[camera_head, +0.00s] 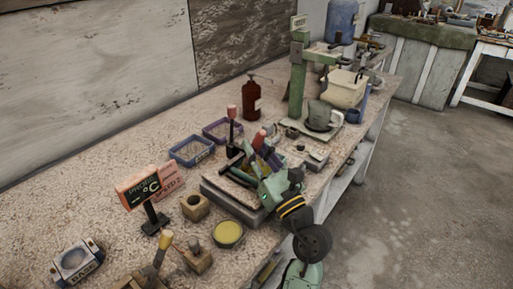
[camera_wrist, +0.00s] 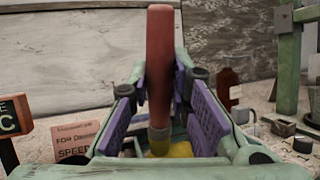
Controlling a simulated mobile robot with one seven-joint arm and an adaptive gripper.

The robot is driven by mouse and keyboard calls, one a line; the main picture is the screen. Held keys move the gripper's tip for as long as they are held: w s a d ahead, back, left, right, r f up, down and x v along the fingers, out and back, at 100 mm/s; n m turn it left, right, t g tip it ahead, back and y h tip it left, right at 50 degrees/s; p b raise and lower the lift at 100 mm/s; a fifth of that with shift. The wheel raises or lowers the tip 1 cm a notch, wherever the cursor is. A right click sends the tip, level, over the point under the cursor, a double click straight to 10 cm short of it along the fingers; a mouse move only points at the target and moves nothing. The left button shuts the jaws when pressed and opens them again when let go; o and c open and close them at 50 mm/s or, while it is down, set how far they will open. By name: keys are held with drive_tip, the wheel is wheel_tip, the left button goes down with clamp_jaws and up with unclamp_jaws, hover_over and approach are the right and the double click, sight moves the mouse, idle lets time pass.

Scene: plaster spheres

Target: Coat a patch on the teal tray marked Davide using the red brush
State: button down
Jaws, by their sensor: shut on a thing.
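My gripper (camera_head: 262,158) is shut on the red brush (camera_head: 259,139), near the grey tray-like base (camera_head: 229,204) on the bench. In the wrist view the brush's red handle (camera_wrist: 160,60) stands upright between the purple pads of my gripper (camera_wrist: 166,112). A blue tray (camera_head: 176,154) and a purple tray (camera_head: 208,133) lie to the left of my gripper. I cannot make out a teal tray or the name Davide; the labels are too small to read.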

drive_tip(key=shift+f+b, duration=0.35)
drive_tip(key=shift+f, duration=0.15)
idle(0.4)
drive_tip(key=shift+d, duration=0.1)
drive_tip(key=shift+s+d, duration=0.65)
drive_tip(key=shift+d, duration=0.2)
drive_tip(key=shift+w+a+p, duration=0.25)
drive_tip(key=shift+w+a, duration=0.45)
drive_tip(key=shift+a, duration=0.3)
drive_tip(key=shift+w+a+p, duration=0.2)
drive_tip(key=shift+w+a, duration=0.45)
drive_tip(key=shift+a, duration=0.3)
